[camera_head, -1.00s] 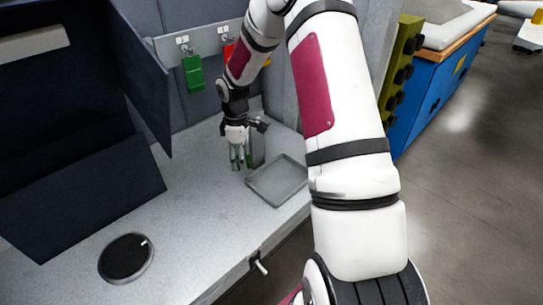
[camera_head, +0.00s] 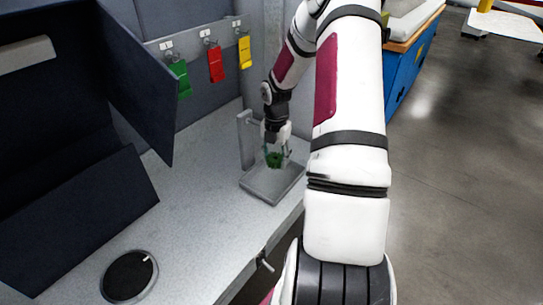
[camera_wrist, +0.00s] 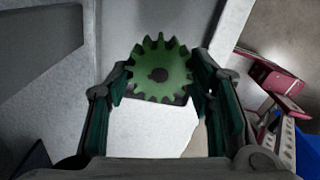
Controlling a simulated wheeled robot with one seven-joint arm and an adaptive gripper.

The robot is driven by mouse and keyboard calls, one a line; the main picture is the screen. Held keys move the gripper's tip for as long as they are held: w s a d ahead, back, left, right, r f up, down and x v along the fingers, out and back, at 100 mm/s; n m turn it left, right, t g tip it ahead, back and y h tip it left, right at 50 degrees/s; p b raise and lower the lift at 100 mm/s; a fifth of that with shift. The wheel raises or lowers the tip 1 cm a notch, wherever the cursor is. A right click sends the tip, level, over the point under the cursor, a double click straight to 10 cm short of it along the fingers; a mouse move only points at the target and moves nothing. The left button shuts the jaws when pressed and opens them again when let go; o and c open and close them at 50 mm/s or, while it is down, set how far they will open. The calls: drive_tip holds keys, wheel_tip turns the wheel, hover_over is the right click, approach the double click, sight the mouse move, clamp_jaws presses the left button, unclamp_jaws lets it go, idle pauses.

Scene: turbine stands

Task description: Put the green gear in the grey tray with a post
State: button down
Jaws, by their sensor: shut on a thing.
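A green gear (camera_head: 273,160) is held between the fingers of my gripper (camera_head: 277,156). In the wrist view the toothed gear (camera_wrist: 174,64) faces the camera between the two fingers, its dark centre hole showing. A shallow grey tray (camera_head: 254,189) lies on the grey worktop. My gripper and the gear are over the back part of the tray; the exact height is hard to tell. A grey upright post (camera_head: 244,142) with a short peg near its top stands at the tray's back left, left of my gripper. The tray's far edge is partly hidden by my gripper.
Green (camera_head: 180,79), red (camera_head: 215,65) and yellow (camera_head: 244,52) tags hang on the back panel. A dark angled panel (camera_head: 140,85) stands left. A round black disc (camera_head: 129,276) lies at the front left. The worktop left of the tray is clear.

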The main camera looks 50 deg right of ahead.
drive_tip(key=b, duration=0.4)
hover_over(275, 181)
wheel_tip(275, 181, down, 6)
drive_tip(key=shift+w+r, duration=0.15)
drive_tip(key=shift+r, duration=0.1)
drive_tip(key=shift+f, duration=1.1)
drive_tip(key=shift+f, duration=0.3)
drive_tip(key=c, duration=0.5)
unclamp_jaws()
drive_tip(key=shift+p, duration=0.3)
drive_tip(key=shift+s+r+p, duration=0.2)
drive_tip(key=shift+r+p, duration=0.65)
drive_tip(key=shift+r, duration=0.35)
drive_tip(key=shift+w+r+p, duration=0.1)
drive_tip(key=shift+r+p, duration=1.35)
drive_tip(key=shift+r, duration=0.9)
